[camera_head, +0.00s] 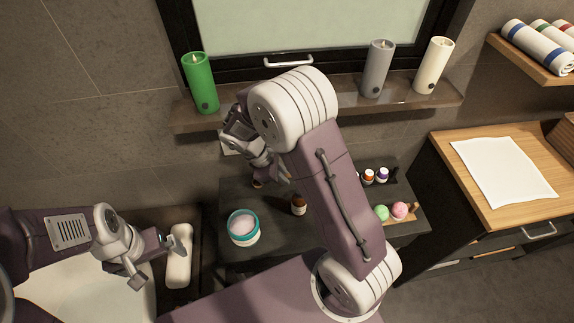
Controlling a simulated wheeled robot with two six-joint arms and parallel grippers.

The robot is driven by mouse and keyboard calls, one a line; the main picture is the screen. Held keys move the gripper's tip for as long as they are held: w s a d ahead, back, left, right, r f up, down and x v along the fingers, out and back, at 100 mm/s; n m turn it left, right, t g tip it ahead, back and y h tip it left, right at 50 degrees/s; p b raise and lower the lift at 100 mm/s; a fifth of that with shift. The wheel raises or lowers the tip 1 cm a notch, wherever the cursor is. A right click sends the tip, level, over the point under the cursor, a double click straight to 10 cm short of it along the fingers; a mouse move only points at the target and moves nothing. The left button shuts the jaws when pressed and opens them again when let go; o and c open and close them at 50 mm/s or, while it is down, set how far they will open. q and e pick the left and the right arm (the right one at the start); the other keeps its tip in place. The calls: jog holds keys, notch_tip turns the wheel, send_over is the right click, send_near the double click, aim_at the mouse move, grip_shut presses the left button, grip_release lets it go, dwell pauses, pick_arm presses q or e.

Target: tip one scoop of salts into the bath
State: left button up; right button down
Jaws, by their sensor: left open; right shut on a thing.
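A round tub with a teal rim (243,228) and pale pink salts inside stands open on the dark table. The white bath (85,293) is at the lower left, partly behind my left arm. My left gripper (157,262) is open and empty above the bath's right edge, beside a cream roll-shaped thing. My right gripper (268,168) is above the back of the dark table, up and right of the tub. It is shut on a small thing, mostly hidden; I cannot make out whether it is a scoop.
The dark table (270,247) also bears a brown bottle (299,204), two small bottles (368,176) and green and pink balls (399,210). Green (200,84), grey (377,70) and cream (433,66) candles stand on the ledge behind. My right arm hides the table's middle.

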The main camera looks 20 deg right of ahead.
jog(key=s+a+r+m+y+p, duration=0.1)
jog(key=a+r+m+y+p, duration=0.1)
jog(key=a+m+y+p, duration=0.3)
jog(key=s+a+r+m+y+p, duration=0.1)
jog(key=a+m+y+p, duration=0.3)
jog(key=a+m+p, duration=1)
jog(key=s+a+m, duration=0.1)
jog(key=a+m, duration=0.2)
jog(key=m, duration=1)
jog(key=shift+s+a+r+m+g+y, duration=0.2)
jog(key=shift+r+m+g+y, duration=0.1)
jog(key=shift+r+m+y, duration=0.1)
jog(key=shift+f, duration=0.1)
